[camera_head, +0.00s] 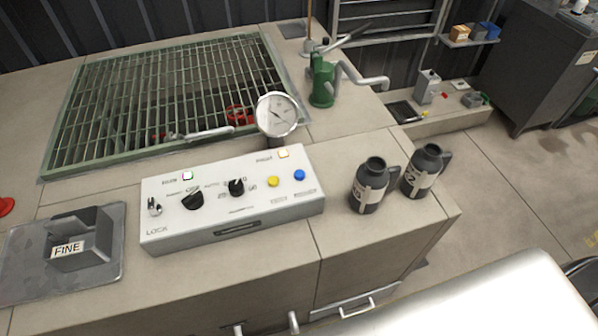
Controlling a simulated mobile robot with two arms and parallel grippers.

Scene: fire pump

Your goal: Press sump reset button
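A light grey control panel (232,212) sits on the concrete counter in the head view. On its right part are a yellow round button (273,182) and a blue round button (299,174). The small labels by them are too small to read, so I cannot tell which one is the sump reset button. The panel also has two black rotary knobs, (192,200) and (236,187), a key switch (154,207) at the left, a square green-edged lamp (187,175) and a square yellow-edged lamp (283,153). Neither of my grippers is in view.
A gauge (276,115) stands behind the panel, before a green-framed floor grate (170,90). Two dark flasks, (368,186) and (424,171), stand right of the panel. A block marked FINE (80,240) is at left. A green hand pump (322,82) stands behind. The panel's front is clear.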

